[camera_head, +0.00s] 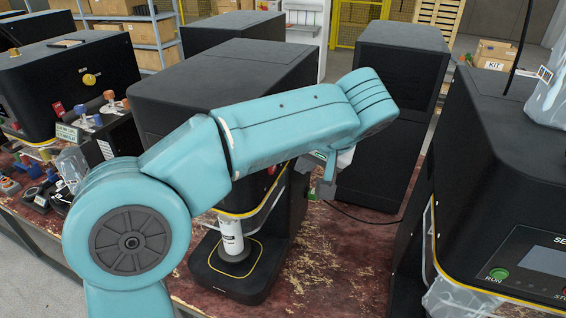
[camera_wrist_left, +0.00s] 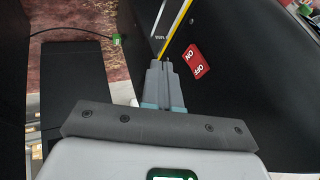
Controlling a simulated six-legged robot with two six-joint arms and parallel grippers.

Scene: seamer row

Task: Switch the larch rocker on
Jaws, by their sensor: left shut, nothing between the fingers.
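A red rocker switch (camera_wrist_left: 195,61) marked ON and OFF sits on the black side wall of a machine in the left wrist view. Which half is pressed in, I cannot tell. My left gripper (camera_wrist_left: 162,66) is shut and empty, its fingertips just left of the rocker in that view, seemingly apart from it. In the head view the left gripper (camera_head: 326,188) points down beside the black middle machine (camera_head: 225,85), partly hidden by my teal arm. No name reading larch is legible on this machine. My right gripper is not in view.
A black machine with a RUN button (camera_head: 497,274) stands at the right. A tall black cabinet (camera_head: 385,100) stands behind my gripper. A white cylinder (camera_head: 230,237) stands on the middle machine's base. The worn red bench top (camera_head: 325,265) is clear between the machines.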

